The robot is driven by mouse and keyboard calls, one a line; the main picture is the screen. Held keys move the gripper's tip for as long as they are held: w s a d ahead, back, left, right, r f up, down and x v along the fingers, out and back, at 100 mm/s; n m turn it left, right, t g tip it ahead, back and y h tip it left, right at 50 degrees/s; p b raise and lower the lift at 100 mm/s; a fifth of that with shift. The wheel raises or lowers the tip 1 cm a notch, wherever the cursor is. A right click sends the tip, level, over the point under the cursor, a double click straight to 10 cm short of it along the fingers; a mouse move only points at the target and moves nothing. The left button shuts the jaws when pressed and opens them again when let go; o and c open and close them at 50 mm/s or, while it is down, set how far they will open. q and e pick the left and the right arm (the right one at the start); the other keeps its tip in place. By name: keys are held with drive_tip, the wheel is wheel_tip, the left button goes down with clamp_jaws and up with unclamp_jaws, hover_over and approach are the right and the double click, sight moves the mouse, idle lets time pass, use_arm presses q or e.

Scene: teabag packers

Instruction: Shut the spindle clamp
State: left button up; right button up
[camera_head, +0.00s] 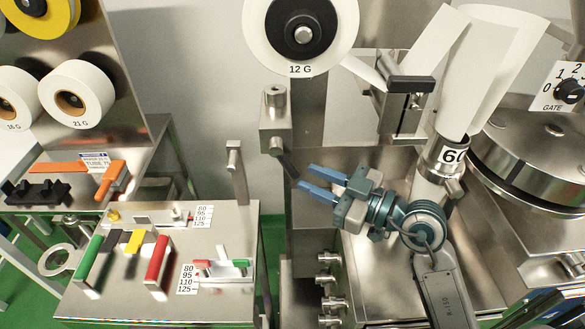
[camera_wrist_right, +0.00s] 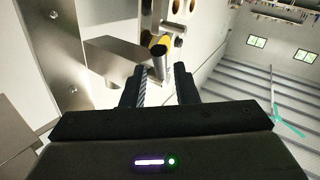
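A steel block (camera_head: 275,125) with a round post on top stands below the 12 G reel (camera_head: 300,62). A black lever (camera_head: 287,165) slopes from it down to the right; this looks like the spindle clamp's handle, though no label confirms it. My right gripper (camera_head: 305,178) is open, its two blue fingers pointing left at the lever's lower end. In the right wrist view a black bar end (camera_wrist_right: 160,58), with a yellow part behind it, lies in line with the gap between my fingertips (camera_wrist_right: 159,80). Contact cannot be told. My left gripper is out of view.
A black-handled metal part (camera_head: 410,85) and white web stand above right of my gripper. A steel drum (camera_head: 540,150) is at the right. A bench with coloured levers (camera_head: 156,262) is at lower left. A slim steel post (camera_head: 236,170) stands left of the fingers.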

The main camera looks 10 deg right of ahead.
sight(297, 173)
drive_tip(key=x, duration=0.4)
drive_tip(key=shift+w+p, duration=0.1)
drive_tip(key=shift+p, duration=0.25)
drive_tip(key=shift+w+a, duration=0.3)
drive_tip(key=shift+a, duration=0.15)
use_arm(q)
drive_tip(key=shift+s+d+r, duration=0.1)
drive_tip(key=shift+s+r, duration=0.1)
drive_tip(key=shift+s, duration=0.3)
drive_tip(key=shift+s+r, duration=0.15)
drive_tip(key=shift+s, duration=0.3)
use_arm(e)
drive_tip(key=shift+w+a, duration=0.1)
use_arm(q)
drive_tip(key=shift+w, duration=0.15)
use_arm(e)
clamp_jaws()
